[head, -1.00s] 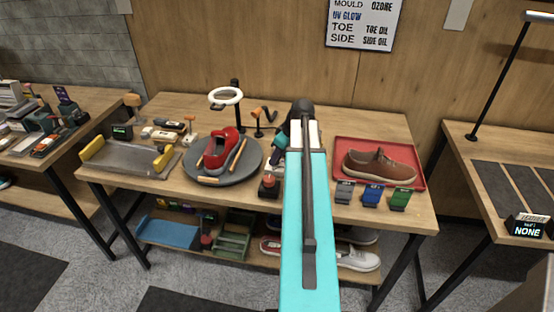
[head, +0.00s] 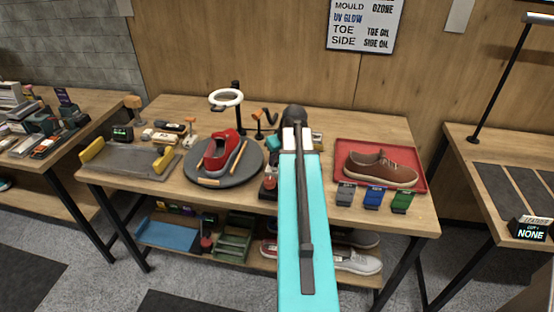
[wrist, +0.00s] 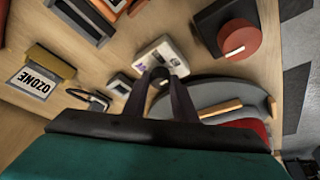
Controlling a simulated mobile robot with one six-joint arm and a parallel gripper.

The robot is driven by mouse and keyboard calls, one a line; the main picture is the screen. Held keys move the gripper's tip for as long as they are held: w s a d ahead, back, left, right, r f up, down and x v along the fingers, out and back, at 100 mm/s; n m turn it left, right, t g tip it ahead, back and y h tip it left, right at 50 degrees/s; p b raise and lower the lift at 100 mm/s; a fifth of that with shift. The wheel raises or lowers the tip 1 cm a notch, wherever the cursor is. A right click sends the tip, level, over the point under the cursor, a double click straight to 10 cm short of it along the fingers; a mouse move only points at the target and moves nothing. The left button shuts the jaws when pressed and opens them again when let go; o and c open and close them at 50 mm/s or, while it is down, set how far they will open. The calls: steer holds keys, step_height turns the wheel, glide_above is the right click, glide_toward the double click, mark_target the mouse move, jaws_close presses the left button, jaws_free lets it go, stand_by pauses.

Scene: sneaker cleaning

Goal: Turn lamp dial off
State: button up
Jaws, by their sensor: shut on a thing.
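My gripper (wrist: 164,76) has its dark fingertips drawn together on a small white box (wrist: 153,52) with purple marks in the wrist view. I take the held part to be the lamp dial; the fingers hide it almost wholly. In the head view my teal arm hides the fingertips. A larger red knob (wrist: 238,37) with a white line sits on a black base beside the box, apart from the fingers. It also shows near the table front in the head view (head: 270,183). A white ring lamp (head: 226,98) stands behind the turntable.
A grey turntable (head: 195,178) with a red shoe (head: 222,152) is close to the gripper. A red tray (head: 420,178) holds a brown shoe (head: 380,167) at the right. An OZONE-labelled item (wrist: 33,75) and a small dark device (wrist: 120,84) lie near the fingers.

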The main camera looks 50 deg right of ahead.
steer(key=o, duration=1)
steer(key=shift+o, duration=0.2)
steer(key=b+v, duration=0.2)
steer(key=v, duration=1.2)
